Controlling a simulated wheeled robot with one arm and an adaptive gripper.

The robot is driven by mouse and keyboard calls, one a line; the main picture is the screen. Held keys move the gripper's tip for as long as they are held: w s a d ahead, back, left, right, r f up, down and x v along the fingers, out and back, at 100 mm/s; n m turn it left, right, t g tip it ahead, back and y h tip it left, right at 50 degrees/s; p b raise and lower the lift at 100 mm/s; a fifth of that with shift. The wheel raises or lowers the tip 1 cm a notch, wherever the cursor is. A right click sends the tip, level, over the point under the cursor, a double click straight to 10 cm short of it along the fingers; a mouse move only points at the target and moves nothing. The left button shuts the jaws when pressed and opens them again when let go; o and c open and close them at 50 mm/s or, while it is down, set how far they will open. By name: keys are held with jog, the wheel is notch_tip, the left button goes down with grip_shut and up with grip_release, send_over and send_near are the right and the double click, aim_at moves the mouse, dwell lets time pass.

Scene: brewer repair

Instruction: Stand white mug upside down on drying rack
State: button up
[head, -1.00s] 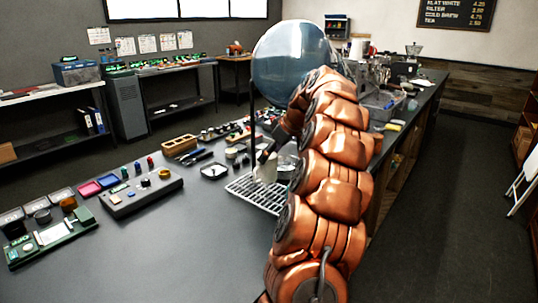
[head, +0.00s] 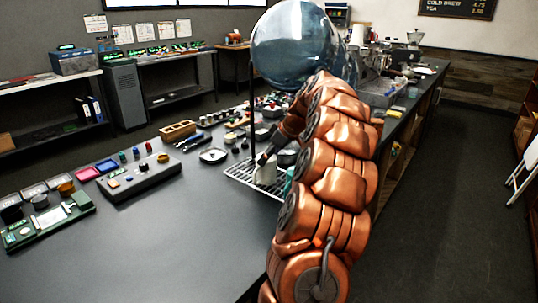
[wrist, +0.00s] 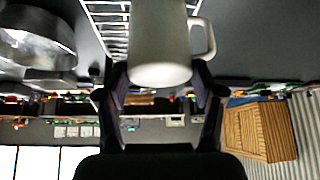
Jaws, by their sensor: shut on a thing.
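The mug looks roughly upright in axis, low over or touching the rack; contact cannot be told. My arm hides the rack's right part.
A black upright post (head: 253,120) stands by the rack. A teal item (head: 289,181) is close right of the mug. A round metal vessel (wrist: 35,38) is nearby in the wrist view. A grey control box (head: 140,178) lies left; the front counter is clear.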

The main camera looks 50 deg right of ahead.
jog(key=shift+f, duration=0.1)
jog(key=o, duration=1.2)
jog(key=v, duration=1.2)
